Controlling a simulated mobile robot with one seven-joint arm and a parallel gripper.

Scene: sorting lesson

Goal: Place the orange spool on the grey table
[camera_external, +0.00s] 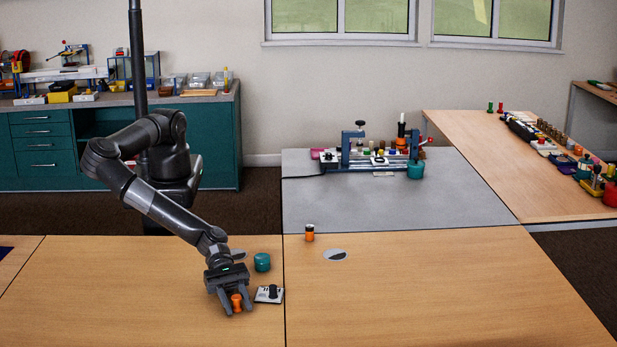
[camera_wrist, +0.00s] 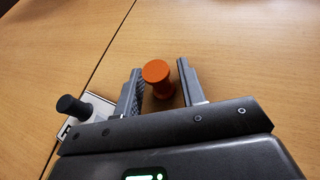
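The orange spool (camera_external: 236,301) stands upright on the wooden table at the front. In the wrist view the spool (camera_wrist: 157,76) is between the two fingers of my gripper (camera_wrist: 160,85). The fingers are apart, with a small gap visible on each side of the spool. In the outside view my gripper (camera_external: 235,306) points down around the spool. The grey table (camera_external: 400,205) is behind the wooden tables, and its front part is bare.
A white block with a black knob (camera_external: 269,294) sits just right of my gripper. A teal container (camera_external: 262,262) stands behind it. An orange and black item (camera_external: 309,233) stands near the grey table's front edge. A blue-framed rack (camera_external: 375,155) occupies the grey table's back.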

